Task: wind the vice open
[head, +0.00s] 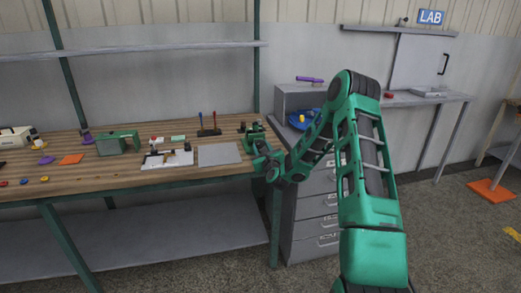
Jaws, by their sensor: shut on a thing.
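The green vice (255,134) stands at the right end of the wooden workbench, near its front corner. My green arm reaches in from the right. My gripper (262,162) is at the front of the vice, just past the bench edge, shut on the vice's handle. The handle is mostly hidden by the gripper and too small to make out. How far apart the vice's jaws stand cannot be told from here.
The workbench (120,178) carries a grey plate (218,154), a white tray (167,160), a green box-like machine (118,142) and several small parts. A grey drawer cabinet (318,205) stands close right of the vice. The floor in front is clear.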

